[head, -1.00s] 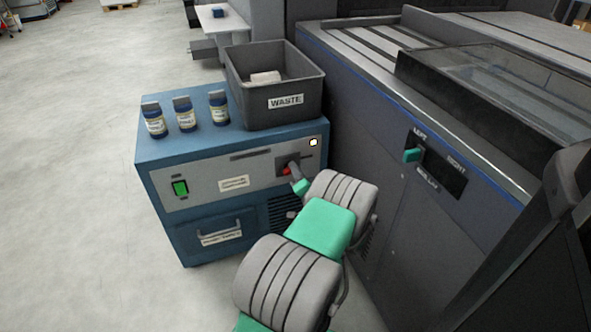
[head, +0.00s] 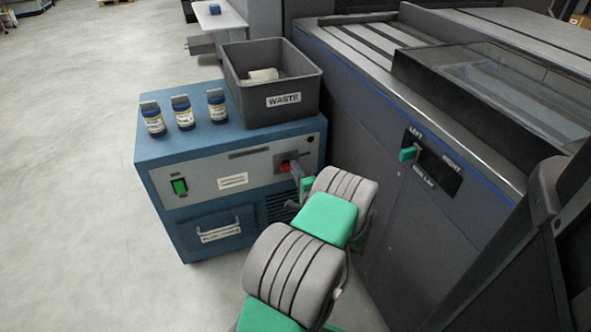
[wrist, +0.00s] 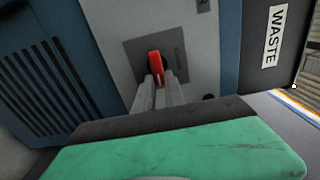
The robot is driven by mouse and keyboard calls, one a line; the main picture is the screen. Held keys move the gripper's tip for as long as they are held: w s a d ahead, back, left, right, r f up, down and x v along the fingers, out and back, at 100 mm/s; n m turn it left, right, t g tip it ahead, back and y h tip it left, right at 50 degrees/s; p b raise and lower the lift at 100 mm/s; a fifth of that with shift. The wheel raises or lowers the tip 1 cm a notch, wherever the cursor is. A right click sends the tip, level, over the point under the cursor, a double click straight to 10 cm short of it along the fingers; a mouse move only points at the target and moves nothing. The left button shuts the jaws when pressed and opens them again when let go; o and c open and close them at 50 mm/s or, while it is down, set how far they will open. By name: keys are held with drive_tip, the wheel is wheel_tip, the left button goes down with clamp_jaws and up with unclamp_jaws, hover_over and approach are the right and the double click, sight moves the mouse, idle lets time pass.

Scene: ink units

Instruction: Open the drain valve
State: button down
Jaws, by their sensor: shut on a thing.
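The valve's red handle (wrist: 154,67) sits on a dark square plate (wrist: 172,45) on the cabinet's front panel. In the head view the red handle (head: 285,167) shows as a small patch at the panel's right. My gripper (wrist: 157,78) is shut on the red handle, with its two grey fingers reaching up to it. In the head view my gripper (head: 292,168) meets the panel, and my arm partly hides the area below it. The lettering on the plate is too small to read.
A grey WASTE bin (head: 259,115) and several labelled bottles (head: 183,113) stand on the blue cabinet (head: 155,160). The panel has a green switch (head: 179,186); a drawer (head: 214,231) is below. A large dark machine (head: 385,200) stands close on the right. Floor is free at left.

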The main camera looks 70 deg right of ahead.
idle(0.4)
drive_tip(key=c, duration=1.4)
unclamp_jaws()
drive_tip(key=p+v, duration=0.1)
drive_tip(key=v, duration=0.6)
drive_tip(key=shift+s+a+p, duration=0.3)
drive_tip(key=shift+a+p, duration=0.05)
drive_tip(key=shift+p, duration=0.05)
